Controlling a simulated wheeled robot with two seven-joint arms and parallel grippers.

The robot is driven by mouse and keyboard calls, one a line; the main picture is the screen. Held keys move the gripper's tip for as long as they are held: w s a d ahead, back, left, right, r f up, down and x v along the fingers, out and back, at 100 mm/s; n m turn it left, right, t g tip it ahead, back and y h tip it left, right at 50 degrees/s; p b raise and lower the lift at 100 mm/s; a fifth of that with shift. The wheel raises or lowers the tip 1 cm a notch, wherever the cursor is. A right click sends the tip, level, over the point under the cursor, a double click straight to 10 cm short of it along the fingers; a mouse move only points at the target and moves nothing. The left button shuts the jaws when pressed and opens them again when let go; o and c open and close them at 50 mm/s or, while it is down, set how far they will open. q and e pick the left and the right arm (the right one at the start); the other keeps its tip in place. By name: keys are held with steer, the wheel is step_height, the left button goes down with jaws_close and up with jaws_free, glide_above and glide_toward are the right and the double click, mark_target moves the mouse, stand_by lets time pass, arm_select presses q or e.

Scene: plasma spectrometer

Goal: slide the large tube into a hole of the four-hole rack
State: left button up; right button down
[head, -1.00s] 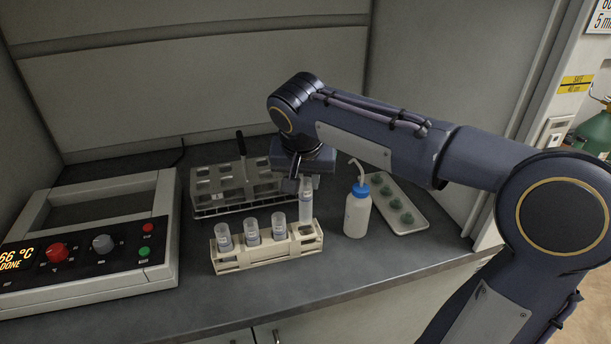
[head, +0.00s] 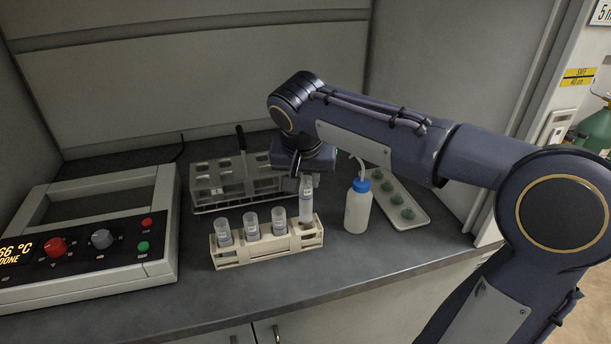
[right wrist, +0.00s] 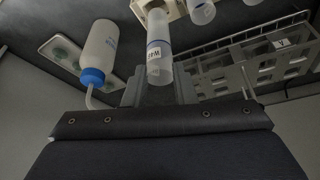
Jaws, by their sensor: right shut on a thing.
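The large tube (head: 306,208) is clear with a white label and stands about upright at the right end of the cream four-hole rack (head: 230,258). Its lower end appears to be in the right-end hole, but how deep it sits cannot be told. My right gripper (head: 305,183) is shut on the tube's upper part from behind. In the right wrist view the tube (right wrist: 158,50) shows between the fingers, with part of the rack beyond it. The other holes hold three similar tubes (head: 251,226). My left gripper is not in view.
A grey rack (head: 215,188) stands behind the cream rack. A white wash bottle (head: 357,212) with a blue cap stands close to the right, beside a tray of green items (head: 420,222). A heater unit (head: 100,250) is at left. The front counter is clear.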

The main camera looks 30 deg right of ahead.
mark_target(305, 197)
steer(key=shift+f, duration=0.1)
stand_by(0.3)
steer(key=shift+f+b, duration=1.65)
steer(key=shift+f, duration=0.45)
steer(key=shift+f+b, duration=1)
steer(key=shift+f, duration=0.1)
steer(key=c, duration=1.1)
jaws_free()
steer(key=shift+r, duration=0.1)
